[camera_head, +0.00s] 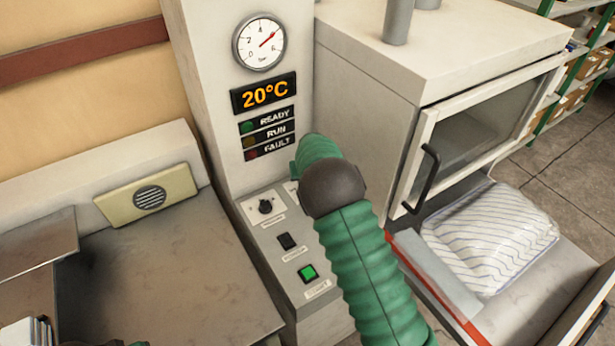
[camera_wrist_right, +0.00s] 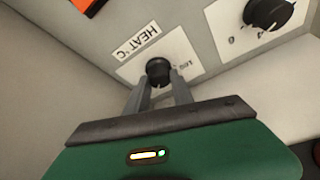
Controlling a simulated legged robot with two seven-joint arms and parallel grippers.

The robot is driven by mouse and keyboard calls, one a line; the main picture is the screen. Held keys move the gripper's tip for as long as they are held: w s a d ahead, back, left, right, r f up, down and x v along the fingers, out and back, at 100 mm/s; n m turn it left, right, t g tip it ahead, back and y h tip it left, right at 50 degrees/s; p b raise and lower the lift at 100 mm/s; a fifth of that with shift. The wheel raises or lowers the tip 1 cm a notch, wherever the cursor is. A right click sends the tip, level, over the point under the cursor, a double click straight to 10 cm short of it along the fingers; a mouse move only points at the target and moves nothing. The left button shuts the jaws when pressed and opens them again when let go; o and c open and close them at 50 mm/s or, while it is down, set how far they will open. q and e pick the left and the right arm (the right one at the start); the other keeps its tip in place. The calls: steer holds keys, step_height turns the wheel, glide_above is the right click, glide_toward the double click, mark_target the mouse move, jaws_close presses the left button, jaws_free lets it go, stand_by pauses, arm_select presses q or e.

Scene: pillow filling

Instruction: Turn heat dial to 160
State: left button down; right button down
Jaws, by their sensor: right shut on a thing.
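The black heat dial (camera_wrist_right: 158,70) sits on a white plate labelled "HEAT °C" in the right wrist view, with a printed mark that looks like 160 beside it. My right gripper (camera_wrist_right: 160,84) is shut on the dial, one finger on each side. The dial's pointer cannot be read. In the head view my green right arm reaches over the control panel (camera_head: 253,238) and hides the heat dial and the gripper. The orange display (camera_head: 265,94) above reads 20°C.
A second black knob (camera_head: 265,206) is left of my arm, with a black switch (camera_head: 286,241) and a lit green button (camera_head: 308,273) below it. A gauge (camera_head: 259,42) is above. At right, a striped pillow (camera_head: 490,235) lies below an oven door handle (camera_head: 428,180).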

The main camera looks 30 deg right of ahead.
steer(key=shift+s+a+f+m+h+p, duration=0.1)
steer(key=shift+f+m+h+p, duration=0.15)
steer(key=shift+m+p, duration=0.55)
steer(key=c, duration=1.1)
jaws_free()
steer(key=shift+r, duration=0.1)
steer(key=shift+r, duration=0.1)
steer(key=v, duration=1.6)
steer(key=shift+w+r+b, duration=0.2)
steer(key=shift+r+b, duration=0.05)
steer(key=shift+b, duration=0.1)
